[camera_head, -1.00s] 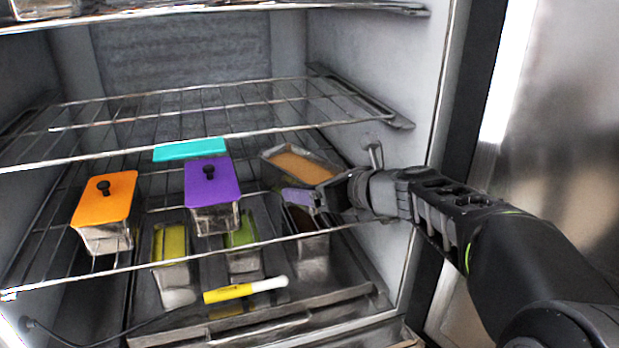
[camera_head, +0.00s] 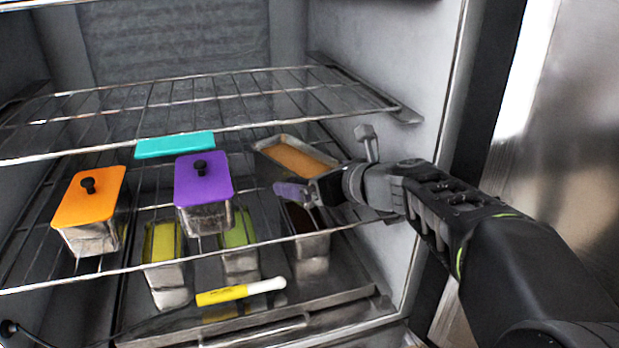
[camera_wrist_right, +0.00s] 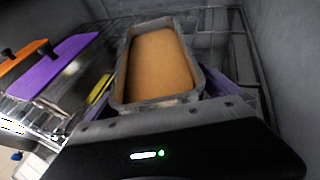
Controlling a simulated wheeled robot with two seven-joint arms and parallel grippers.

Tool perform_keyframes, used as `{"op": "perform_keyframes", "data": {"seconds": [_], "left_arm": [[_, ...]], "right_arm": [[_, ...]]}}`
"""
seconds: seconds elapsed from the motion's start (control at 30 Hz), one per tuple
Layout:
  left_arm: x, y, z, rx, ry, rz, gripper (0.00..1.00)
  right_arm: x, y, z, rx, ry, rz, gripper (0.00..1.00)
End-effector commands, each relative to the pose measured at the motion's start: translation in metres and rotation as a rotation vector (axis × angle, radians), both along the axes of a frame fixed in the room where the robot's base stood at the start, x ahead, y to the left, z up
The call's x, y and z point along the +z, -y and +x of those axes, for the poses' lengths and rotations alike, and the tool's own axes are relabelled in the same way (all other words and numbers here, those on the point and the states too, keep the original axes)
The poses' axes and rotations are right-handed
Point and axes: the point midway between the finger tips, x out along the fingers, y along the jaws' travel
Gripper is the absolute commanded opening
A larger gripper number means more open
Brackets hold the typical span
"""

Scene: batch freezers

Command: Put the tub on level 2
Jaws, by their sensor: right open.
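An open metal tub with an orange-brown filling (camera_head: 297,158) is at the right side of the freezer, level with the wire rack that holds the lidded tubs. It looks upright; the contact under it is hidden. In the right wrist view the tub (camera_wrist_right: 160,62) points away from me. My right gripper (camera_head: 303,190) is at the tub's near end. Its purple finger pads show low on both sides of that end, open around it; whether they touch it is unclear. My left gripper is not in view.
An orange-lidded tub (camera_head: 88,196), a purple-lidded tub (camera_head: 203,180) and a cyan lid (camera_head: 175,145) are to the left. An empty wire rack (camera_head: 200,100) is above. The right wall (camera_head: 385,75) is close.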

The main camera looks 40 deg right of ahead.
Motion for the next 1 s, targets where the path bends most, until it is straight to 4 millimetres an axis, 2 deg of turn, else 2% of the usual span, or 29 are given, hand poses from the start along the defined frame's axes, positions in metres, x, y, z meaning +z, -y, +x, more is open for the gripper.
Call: {"op": "perform_keyframes", "data": {"seconds": [0.13, 0.27, 0.7, 0.83, 1.0], "left_arm": [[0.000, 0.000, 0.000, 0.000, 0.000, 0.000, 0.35], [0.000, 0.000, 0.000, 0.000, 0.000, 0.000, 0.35], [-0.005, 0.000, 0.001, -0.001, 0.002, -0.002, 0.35], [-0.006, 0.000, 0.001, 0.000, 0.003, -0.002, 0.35], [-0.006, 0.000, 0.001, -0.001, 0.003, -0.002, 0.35]], "right_arm": [[0.002, 0.001, -0.004, -0.001, 0.001, -0.002, 1.00], [0.008, 0.001, -0.017, -0.001, 0.002, -0.002, 1.00], [0.040, 0.005, -0.095, -0.001, 0.002, -0.001, 1.00], [0.045, 0.006, -0.108, 0.001, 0.001, 0.000, 1.00], [0.046, 0.006, -0.112, 0.001, -0.001, 0.000, 1.00]]}}
